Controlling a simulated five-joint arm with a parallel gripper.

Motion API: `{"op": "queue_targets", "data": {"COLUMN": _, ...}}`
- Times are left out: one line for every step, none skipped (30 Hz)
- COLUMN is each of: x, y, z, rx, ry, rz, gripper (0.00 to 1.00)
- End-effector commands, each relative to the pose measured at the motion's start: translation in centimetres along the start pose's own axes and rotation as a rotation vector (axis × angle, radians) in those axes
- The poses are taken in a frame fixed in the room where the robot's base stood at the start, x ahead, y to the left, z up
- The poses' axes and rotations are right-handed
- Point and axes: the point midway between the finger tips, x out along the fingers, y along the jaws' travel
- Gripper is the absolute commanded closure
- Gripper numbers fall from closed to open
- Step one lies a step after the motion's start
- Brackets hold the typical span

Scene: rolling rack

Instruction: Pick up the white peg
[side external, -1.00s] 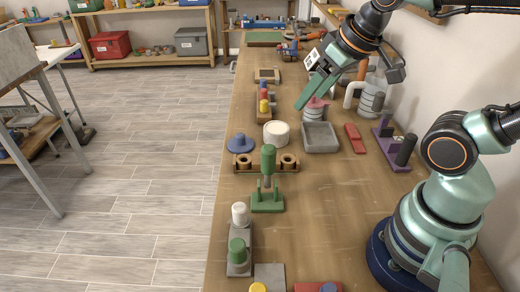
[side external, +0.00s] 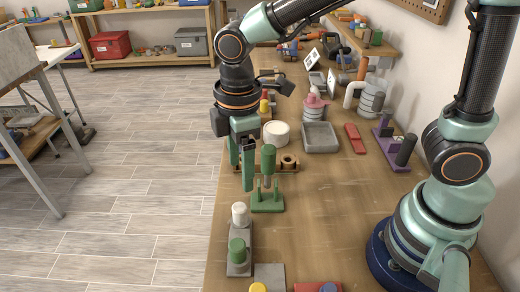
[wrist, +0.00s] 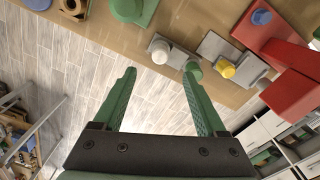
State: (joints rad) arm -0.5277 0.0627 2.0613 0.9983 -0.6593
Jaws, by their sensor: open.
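The white peg (side external: 239,211) stands upright at the far end of a grey block (side external: 239,268) near the table's left edge. A green peg (side external: 237,247) stands on the same block, nearer the camera. In the wrist view, the white peg (wrist: 160,51) appears just beyond the space between my fingers, with the green peg (wrist: 193,70) by the right fingertip. My gripper (side external: 241,176) points down beyond the white peg, near the left table edge, apart from it. It is open and empty; both fingers are spread in the wrist view (wrist: 160,71).
A green stand with a green-topped plunger (side external: 268,195) is close to the right of my gripper. A wooden block with rings (side external: 288,162) lies behind it. A white cylinder (side external: 277,132) and grey tray (side external: 320,138) are farther back. The table middle (side external: 330,215) is clear.

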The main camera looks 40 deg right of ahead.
Motion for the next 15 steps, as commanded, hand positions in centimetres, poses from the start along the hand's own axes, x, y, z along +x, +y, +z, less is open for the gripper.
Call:
{"op": "queue_targets", "data": {"x": 0.4, "y": -0.3, "z": -0.4, "rx": -0.027, "ry": -0.009, "rz": -0.008, "gripper": 0.26}}
{"op": "queue_targets", "data": {"x": 0.5, "y": -0.4, "z": -0.5, "rx": -0.038, "ry": -0.012, "rz": -0.01, "gripper": 0.26}}
{"op": "queue_targets", "data": {"x": 0.8, "y": -0.5, "z": -0.6, "rx": -0.047, "ry": -0.016, "rz": -0.013, "gripper": 0.26}}
{"op": "queue_targets", "data": {"x": 1.1, "y": -0.5, "z": -0.6, "rx": -0.05, "ry": -0.018, "rz": -0.014, "gripper": 0.26}}
{"op": "queue_targets", "data": {"x": 1.4, "y": -0.6, "z": -0.6, "rx": -0.052, "ry": -0.019, "rz": -0.015, "gripper": 0.26}}
{"op": "queue_targets", "data": {"x": 2.0, "y": -0.6, "z": -0.6, "rx": -0.052, "ry": -0.02, "rz": -0.016, "gripper": 0.26}}
{"op": "queue_targets", "data": {"x": 2.5, "y": -0.6, "z": -0.5, "rx": -0.052, "ry": -0.021, "rz": -0.017, "gripper": 0.26}}
{"op": "queue_targets", "data": {"x": 3.0, "y": -0.6, "z": -0.5, "rx": -0.051, "ry": -0.02, "rz": -0.016, "gripper": 0.26}}
{"op": "queue_targets", "data": {"x": 3.8, "y": -0.6, "z": -0.5, "rx": -0.05, "ry": -0.021, "rz": -0.017, "gripper": 0.26}}
{"op": "queue_targets", "data": {"x": 4.3, "y": -0.6, "z": -0.5, "rx": -0.05, "ry": -0.021, "rz": -0.017, "gripper": 0.26}}
{"op": "queue_targets", "data": {"x": 4.8, "y": -0.6, "z": -0.5, "rx": -0.05, "ry": -0.02, "rz": -0.016, "gripper": 0.26}}
{"op": "queue_targets", "data": {"x": 5.4, "y": -0.6, "z": -0.4, "rx": -0.049, "ry": -0.021, "rz": -0.017, "gripper": 0.26}}
{"op": "queue_targets", "data": {"x": 5.8, "y": -0.6, "z": -0.5, "rx": -0.049, "ry": -0.019, "rz": -0.016, "gripper": 0.26}}
{"op": "queue_targets", "data": {"x": 6.2, "y": -0.6, "z": -0.5, "rx": -0.049, "ry": -0.02, "rz": -0.016, "gripper": 0.26}}
{"op": "queue_targets", "data": {"x": 6.7, "y": -0.5, "z": -0.5, "rx": -0.048, "ry": -0.018, "rz": -0.015, "gripper": 0.26}}
